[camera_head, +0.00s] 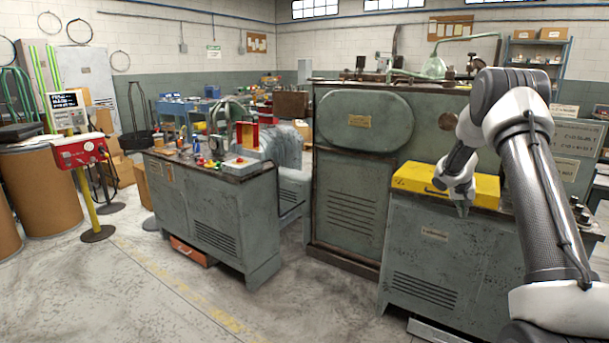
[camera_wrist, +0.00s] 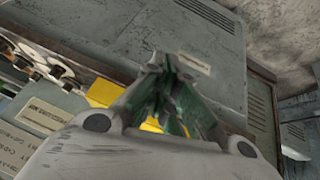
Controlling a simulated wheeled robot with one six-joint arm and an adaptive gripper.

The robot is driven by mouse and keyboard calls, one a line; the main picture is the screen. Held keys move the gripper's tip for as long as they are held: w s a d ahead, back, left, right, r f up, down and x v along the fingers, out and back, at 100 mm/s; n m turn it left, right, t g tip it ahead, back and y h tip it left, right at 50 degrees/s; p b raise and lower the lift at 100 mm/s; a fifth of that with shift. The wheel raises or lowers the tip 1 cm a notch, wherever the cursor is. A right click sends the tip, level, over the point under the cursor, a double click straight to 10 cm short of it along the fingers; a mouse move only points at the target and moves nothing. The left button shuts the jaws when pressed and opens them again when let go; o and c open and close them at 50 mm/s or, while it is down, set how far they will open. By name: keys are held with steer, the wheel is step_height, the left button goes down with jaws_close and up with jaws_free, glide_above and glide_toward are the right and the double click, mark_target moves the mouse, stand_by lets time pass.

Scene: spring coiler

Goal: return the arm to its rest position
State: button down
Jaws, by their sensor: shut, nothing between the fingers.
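My arm rises on the right side of the head view, bends at the top and reaches down to the left. My gripper (camera_head: 463,207) points down in front of the yellow box (camera_head: 425,180) on the green-grey cabinet (camera_head: 425,262). In the wrist view my gripper (camera_wrist: 160,62) has its fingers drawn together at the tips, with nothing seen between them. The cabinet's vented front and small label show beyond the fingertips. Parts of the yellow box (camera_wrist: 104,92) show behind the fingers, and the rest of it is hidden by my gripper.
A tall green-grey machine (camera_head: 348,205) stands behind the cabinet. A workbench (camera_head: 215,215) with tools on top stands to the left. A red control box (camera_head: 79,152) on a yellow post is at far left. Knobs (camera_head: 579,212) line the cabinet's right side. The floor at front left is clear.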

steer(key=s+a+r+n+g, duration=0.2)
steer(key=s+a+g, duration=0.1)
steer(key=s, duration=1)
steer(key=s+a+r+n+t+y, duration=0.1)
steer(key=s+a+r, duration=0.6)
steer(key=s, duration=0.5)
steer(key=s+a+r+n+t+y, duration=0.1)
steer(key=s+a+r, duration=0.5)
steer(key=s, duration=0.6)
steer(key=s+a+r+n+t+y, duration=0.1)
steer(key=s+a+r+n+y, duration=0.1)
steer(key=s+a+r, duration=0.5)
steer(key=shift+s+a+r+y, duration=0.3)
steer(key=shift+s+a+y, duration=0.35)
steer(key=shift+s, duration=2.2)
steer(key=shift+a, duration=0.15)
